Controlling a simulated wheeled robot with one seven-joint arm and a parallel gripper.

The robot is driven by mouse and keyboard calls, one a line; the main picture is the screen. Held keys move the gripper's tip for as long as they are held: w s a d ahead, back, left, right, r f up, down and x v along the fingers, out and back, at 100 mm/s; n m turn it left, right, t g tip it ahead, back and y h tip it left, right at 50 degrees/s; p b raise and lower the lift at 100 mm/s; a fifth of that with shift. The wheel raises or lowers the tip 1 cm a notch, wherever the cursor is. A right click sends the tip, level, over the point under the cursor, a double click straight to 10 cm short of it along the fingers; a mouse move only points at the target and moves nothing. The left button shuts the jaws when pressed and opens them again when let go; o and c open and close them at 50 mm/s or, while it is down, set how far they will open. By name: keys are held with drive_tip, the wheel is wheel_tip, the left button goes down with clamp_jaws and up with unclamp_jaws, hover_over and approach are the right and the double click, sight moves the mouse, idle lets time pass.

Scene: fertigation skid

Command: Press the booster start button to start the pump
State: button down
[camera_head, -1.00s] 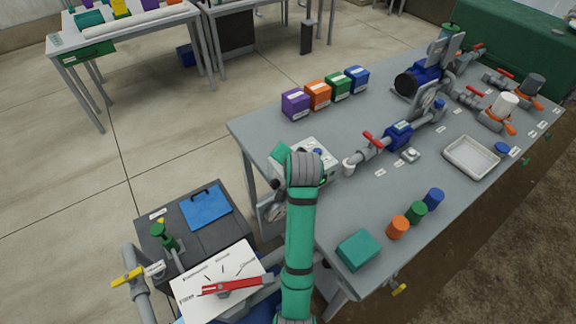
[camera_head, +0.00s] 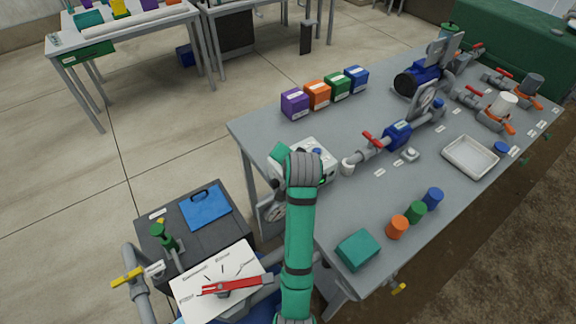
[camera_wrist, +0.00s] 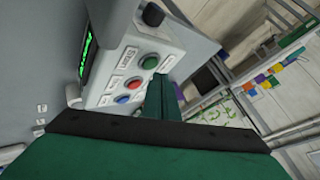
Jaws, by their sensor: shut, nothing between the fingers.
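A pale control box (camera_head: 322,154) stands on the near left part of the bench, partly hidden behind my arm in the head view. A black knob (camera_wrist: 153,14) and a lit green display (camera_wrist: 87,45) are also on the box. My gripper (camera_wrist: 161,78) is shut and empty, its tips close below the green button; contact cannot be told. The head view hides the fingers.
Pipework with a red-handled valve (camera_head: 373,140) lies right of the box. Purple, orange, green and blue blocks (camera_head: 318,95) stand behind it. A teal block (camera_head: 358,250) and coloured cylinders (camera_head: 397,227) stand nearer. A white tray (camera_head: 471,157) lies at right.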

drive_tip(key=shift+f, duration=0.2)
drive_tip(key=shift+f, duration=0.2)
drive_tip(key=shift+f, duration=0.4)
idle(1.1)
drive_tip(key=shift+r, duration=0.8)
drive_tip(key=shift+r, duration=2.5)
